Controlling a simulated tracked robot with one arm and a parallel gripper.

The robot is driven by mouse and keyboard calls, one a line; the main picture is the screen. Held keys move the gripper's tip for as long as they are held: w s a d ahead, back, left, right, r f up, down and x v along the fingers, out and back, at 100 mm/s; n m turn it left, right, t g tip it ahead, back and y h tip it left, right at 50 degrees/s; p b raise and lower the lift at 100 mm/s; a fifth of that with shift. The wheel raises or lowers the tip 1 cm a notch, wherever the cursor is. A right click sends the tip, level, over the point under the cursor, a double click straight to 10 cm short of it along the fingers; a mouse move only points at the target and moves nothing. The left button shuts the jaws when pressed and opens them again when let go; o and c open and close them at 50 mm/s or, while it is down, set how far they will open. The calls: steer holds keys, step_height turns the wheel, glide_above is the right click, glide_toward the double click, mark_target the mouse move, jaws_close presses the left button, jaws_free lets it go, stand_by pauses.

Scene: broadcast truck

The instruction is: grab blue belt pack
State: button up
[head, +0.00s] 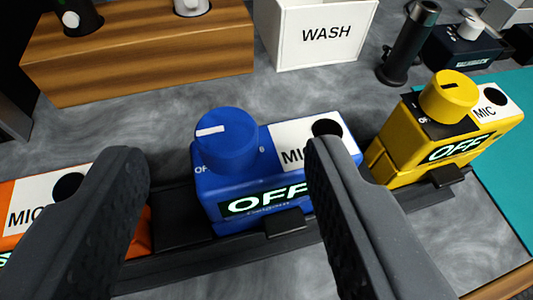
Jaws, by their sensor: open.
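The blue belt pack (226,192) sits in the middle of the head view on a dark strip. It has a blue knob on top, a lit "OFF" display on its front and a white "MIC" label with a black round socket. My gripper (222,165) is open and empty, with one dark finger on each side of the pack in the picture. The right finger covers part of the pack's right side. I cannot tell whether it touches.
A yellow belt pack (402,148) stands close on the right, an orange one (30,192) on the left, partly hidden by my left finger. Behind are a wooden block (140,65), a white "WASH" box (320,35) and a black cylinder (408,45). A teal mat (510,150) lies at right.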

mark_target(228, 149)
steer(key=x, duration=0.3)
steer(key=shift+f, duration=0.25)
steer(key=shift+w, duration=0.3)
jaws_close()
steer(key=shift+r, duration=0.1)
